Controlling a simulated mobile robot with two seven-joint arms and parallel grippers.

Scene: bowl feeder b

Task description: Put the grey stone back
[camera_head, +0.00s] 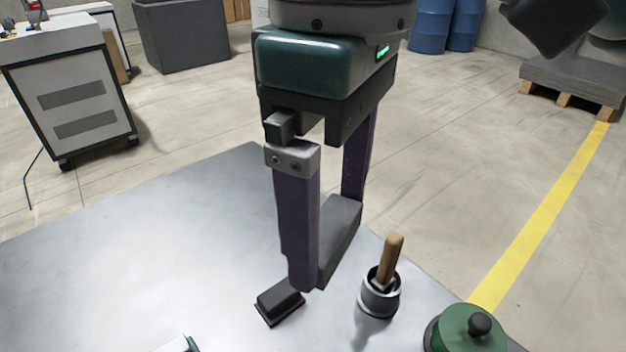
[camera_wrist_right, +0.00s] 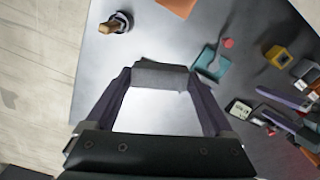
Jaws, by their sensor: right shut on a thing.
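My right gripper (camera_head: 325,245) points down over the table in the head view. Its two long dark purple fingers are shut on the grey stone (camera_head: 341,232), a flat grey block. The stone also shows across the fingertips in the right wrist view (camera_wrist_right: 160,75). The near finger hides part of it in the head view. I cannot tell whether it touches the table. Dark purple bars like my left gripper's fingers (camera_wrist_right: 286,112) show at the right of the right wrist view, too small and cluttered to tell their state.
A small dark block (camera_head: 279,302) with a reddish base lies just in front of the fingers. A grey pot (camera_head: 379,302) with a wooden handle and a green jar (camera_head: 468,335) stand to the right. The table's left part (camera_head: 130,260) is clear.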

